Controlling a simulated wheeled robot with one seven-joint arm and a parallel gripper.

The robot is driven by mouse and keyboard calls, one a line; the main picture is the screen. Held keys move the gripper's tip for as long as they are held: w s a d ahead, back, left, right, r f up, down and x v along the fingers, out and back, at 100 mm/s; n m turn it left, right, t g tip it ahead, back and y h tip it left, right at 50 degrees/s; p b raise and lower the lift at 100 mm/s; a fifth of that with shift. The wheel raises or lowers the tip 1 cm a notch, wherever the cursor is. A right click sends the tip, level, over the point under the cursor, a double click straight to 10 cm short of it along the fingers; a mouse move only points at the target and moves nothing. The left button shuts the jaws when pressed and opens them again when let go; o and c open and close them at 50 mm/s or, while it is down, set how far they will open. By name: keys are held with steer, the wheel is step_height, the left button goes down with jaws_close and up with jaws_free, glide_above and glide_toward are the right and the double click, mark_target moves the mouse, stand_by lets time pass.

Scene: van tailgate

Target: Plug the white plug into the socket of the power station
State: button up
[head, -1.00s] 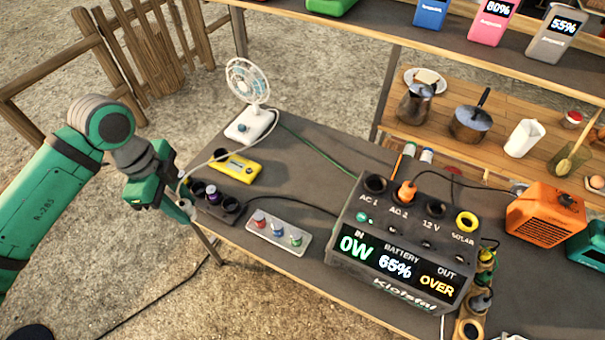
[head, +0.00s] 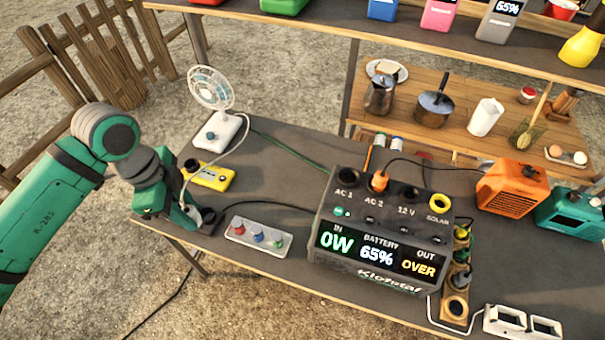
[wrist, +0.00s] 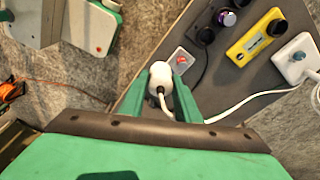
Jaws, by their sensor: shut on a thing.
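My gripper (head: 190,216) is at the table's left front edge, left of the power station (head: 385,270). In the wrist view its fingers (wrist: 160,95) are shut on the white plug (wrist: 161,74), whose cord runs right to the white fan base. The plug is mostly hidden in the head view. On the power station's top, the AC 1 socket (head: 347,178) looks empty, and an orange plug (head: 380,181) sits in AC 2. The 12 V socket (head: 409,194) is empty, and the solar socket (head: 440,203) has a yellow ring. The display reads IN 0W, BATTERY 65%, OUT OVER.
A tray with coloured knobs (head: 258,235) lies between my gripper and the power station. A yellow device (head: 213,177) and the white fan (head: 211,120) stand behind my gripper. An orange box (head: 512,187) stands right of the station. A shelf (head: 330,28) hangs behind, higher up.

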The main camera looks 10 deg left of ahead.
steer(key=shift+w+d+f, duration=0.2)
steer(key=shift+w+d, duration=3.8)
steer(key=shift+d, duration=1.4)
steer(key=shift+w+d+f, duration=0.25)
steer(key=shift+w+d, duration=3.7)
steer(key=shift+d, duration=1.4)
steer(key=shift+w+d+f, duration=0.2)
steer(key=shift+w+d, duration=3.8)
steer(key=shift+d, duration=1.4)
steer(key=shift+f, duration=1.6)
